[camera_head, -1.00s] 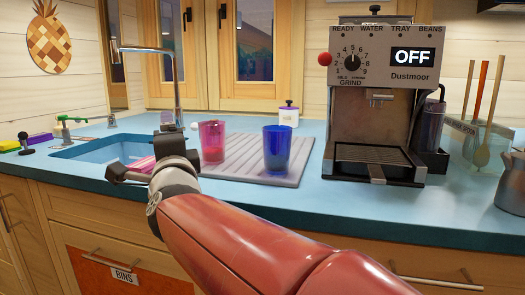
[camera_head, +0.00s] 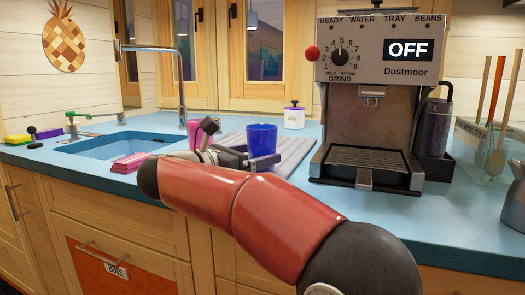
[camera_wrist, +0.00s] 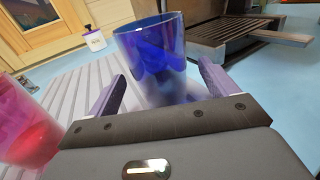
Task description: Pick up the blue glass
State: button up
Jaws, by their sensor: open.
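The blue glass (camera_head: 262,140) stands upright on the grey ribbed draining board (camera_head: 296,150) in the head view. In the wrist view the blue glass (camera_wrist: 155,60) rises just ahead of my gripper. My gripper (camera_wrist: 160,85) is open, with one finger on each side of the lower part of the glass. I cannot tell whether either finger touches it. In the head view my gripper (camera_head: 245,158) reaches in from the left at the height of the glass, and my forearm hides part of the board.
A pink glass (camera_wrist: 25,125) stands close on the left, partly hidden by my arm in the head view (camera_head: 193,130). A coffee machine (camera_head: 370,110) stands to the right. The sink (camera_head: 110,146) and tap (camera_head: 181,80) are left. A white jar (camera_head: 294,118) stands behind.

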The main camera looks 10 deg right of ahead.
aim_at(268, 150)
jog(key=x, duration=0.4)
jog(key=shift+d+p, duration=0.15)
jog(key=shift+p, duration=0.2)
jog(key=shift+c, duration=0.5)
jog(key=c, duration=1.1)
jog(key=shift+r, duration=0.1)
